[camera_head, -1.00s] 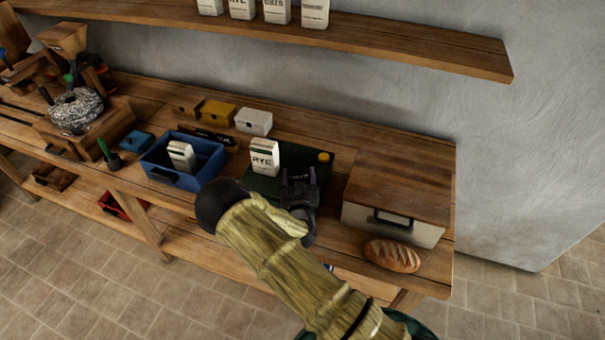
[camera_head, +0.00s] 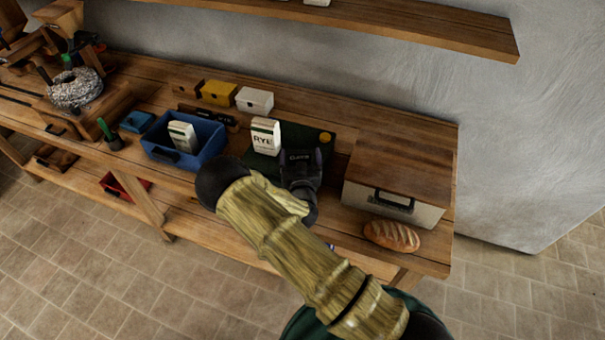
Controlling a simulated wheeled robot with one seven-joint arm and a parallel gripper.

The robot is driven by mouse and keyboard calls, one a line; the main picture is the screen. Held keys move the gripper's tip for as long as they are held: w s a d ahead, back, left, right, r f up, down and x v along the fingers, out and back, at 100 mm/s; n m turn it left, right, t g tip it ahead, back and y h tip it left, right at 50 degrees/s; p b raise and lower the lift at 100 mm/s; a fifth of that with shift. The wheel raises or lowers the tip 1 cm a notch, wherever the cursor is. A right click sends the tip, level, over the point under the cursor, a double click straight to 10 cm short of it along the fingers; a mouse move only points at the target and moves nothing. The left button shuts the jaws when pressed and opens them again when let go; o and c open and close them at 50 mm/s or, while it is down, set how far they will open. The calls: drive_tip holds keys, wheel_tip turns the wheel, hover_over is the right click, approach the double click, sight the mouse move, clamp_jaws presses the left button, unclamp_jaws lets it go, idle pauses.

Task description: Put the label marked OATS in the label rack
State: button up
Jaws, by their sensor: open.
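My gripper (camera_head: 302,158) is over the right part of a dark green board on the bench, with its jaws open. A small dark label (camera_head: 299,157), with lettering that seems to read OATS, shows at the fingertips. I cannot tell whether the fingers touch it. A dark, low strip (camera_head: 208,117) at the back of the bench, behind the blue bin, may be the label rack; its details are too small to tell. My forearm and hand hide part of the board and the bench front.
A white RYE packet (camera_head: 265,137) stands on the green board (camera_head: 262,166), close left of my gripper. A blue bin (camera_head: 205,160) holding a packet is further left. A bread box (camera_head: 400,175) and a loaf (camera_head: 391,236) are at right. Yellow (camera_head: 218,93) and white (camera_head: 254,100) boxes stand behind.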

drive_tip(key=s+b, duration=0.4)
drive_tip(key=s, duration=0.7)
drive_tip(key=shift+s+d, duration=0.2)
drive_tip(key=shift+s, duration=0.2)
drive_tip(key=shift+w, duration=0.1)
drive_tip(key=w+d+m+g+h, duration=0.1)
drive_tip(key=d+m+g+h, duration=0.25)
drive_tip(key=d+g, duration=0.3)
drive_tip(key=s+d+r+n+g+y, duration=0.1)
drive_tip(key=s+d+r+g, duration=0.3)
drive_tip(key=s+r, duration=0.2)
drive_tip(key=s+d+r+n+g+y, duration=0.2)
drive_tip(key=s+d+r+g, duration=0.3)
drive_tip(key=s, duration=0.5)
drive_tip(key=shift+s+d+r, duration=0.15)
drive_tip(key=shift+r, duration=0.3)
